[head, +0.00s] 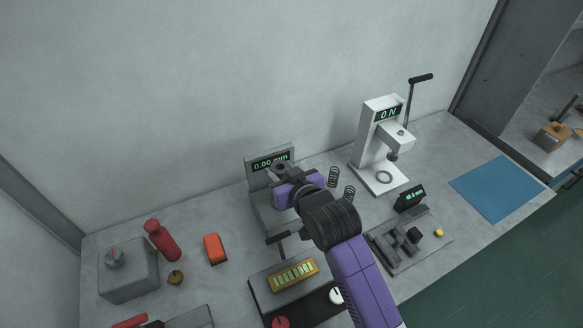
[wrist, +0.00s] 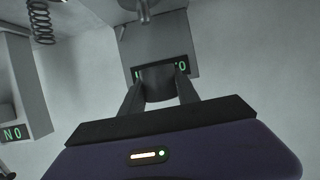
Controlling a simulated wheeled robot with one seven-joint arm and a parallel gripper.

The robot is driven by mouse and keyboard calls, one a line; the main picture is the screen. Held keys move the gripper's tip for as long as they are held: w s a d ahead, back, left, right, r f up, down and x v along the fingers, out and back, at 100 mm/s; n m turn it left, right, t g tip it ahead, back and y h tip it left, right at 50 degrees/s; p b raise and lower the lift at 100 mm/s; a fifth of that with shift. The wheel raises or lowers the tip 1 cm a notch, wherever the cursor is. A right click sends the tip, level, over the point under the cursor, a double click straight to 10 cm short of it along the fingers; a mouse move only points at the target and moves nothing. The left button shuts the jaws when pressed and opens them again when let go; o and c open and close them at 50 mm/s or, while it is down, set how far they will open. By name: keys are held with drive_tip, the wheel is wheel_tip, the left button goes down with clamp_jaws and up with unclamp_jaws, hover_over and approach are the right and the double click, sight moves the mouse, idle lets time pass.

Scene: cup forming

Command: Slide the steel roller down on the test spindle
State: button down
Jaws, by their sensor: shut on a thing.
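The test device (head: 256,180) stands against the back wall, with a green display (head: 271,162) reading 0.00 mm. My gripper (head: 283,172) is just in front of that display. In the wrist view my two dark fingers (wrist: 158,92) are shut on a dark grey cylinder, the steel roller (wrist: 158,80). The roller covers the middle of the display (wrist: 181,66) behind it. My gripper and arm hide much of the device's front in the head view. I cannot make out the test spindle, or whether the roller is around it.
A white press (head: 368,150) with two springs (head: 334,176) near it stands to the right. A grey fixture (head: 411,243) and blue mat (head: 496,188) lie further right.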

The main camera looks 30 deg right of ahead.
drive_tip(key=shift+r, duration=0.1)
idle(0.3)
drive_tip(key=shift+f+b, duration=1.4)
drive_tip(key=shift+f, duration=1)
drive_tip(key=shift+s+f+b, duration=0.1)
drive_tip(key=shift+f+b, duration=1.25)
drive_tip(key=shift+f, duration=1.1)
idle(2.1)
drive_tip(key=c, duration=0.8)
unclamp_jaws()
drive_tip(key=shift+o, duration=0.4)
drive_tip(key=o, duration=0.4)
